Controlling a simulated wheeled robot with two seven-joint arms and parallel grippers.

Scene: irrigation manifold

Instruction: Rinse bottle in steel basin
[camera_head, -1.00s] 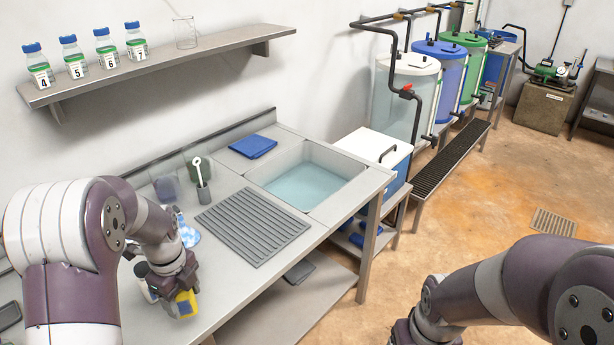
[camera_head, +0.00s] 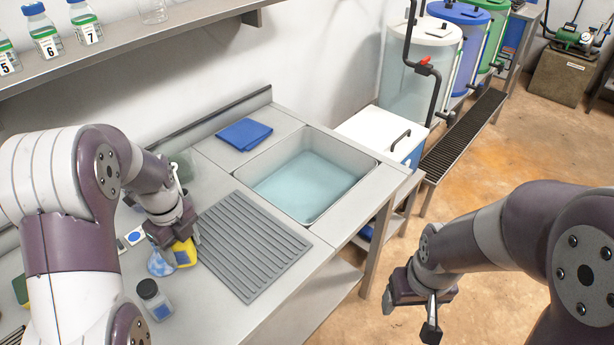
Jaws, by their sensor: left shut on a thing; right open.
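My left gripper (camera_head: 178,236) is shut on a yellow object (camera_head: 185,252) with a small dark blue patch, over the counter left of the ribbed drainboard. The gripper hides its upper part, so I cannot tell whether it is a bottle. The steel basin (camera_head: 330,208), sunk in the counter, holds pale blue water and lies to the right, beyond the drainboard. A small clear bottle (camera_head: 153,299) with a dark cap and blue label stands on the counter nearer to me. My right gripper (camera_head: 432,312) is open and empty over the floor, right of the counter.
The grey ribbed drainboard (camera_head: 250,245) lies between my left gripper and the basin. A blue-and-white patterned item (camera_head: 160,263) sits beside the yellow object. Several labelled bottles stand on the wall shelf (camera_head: 120,52).

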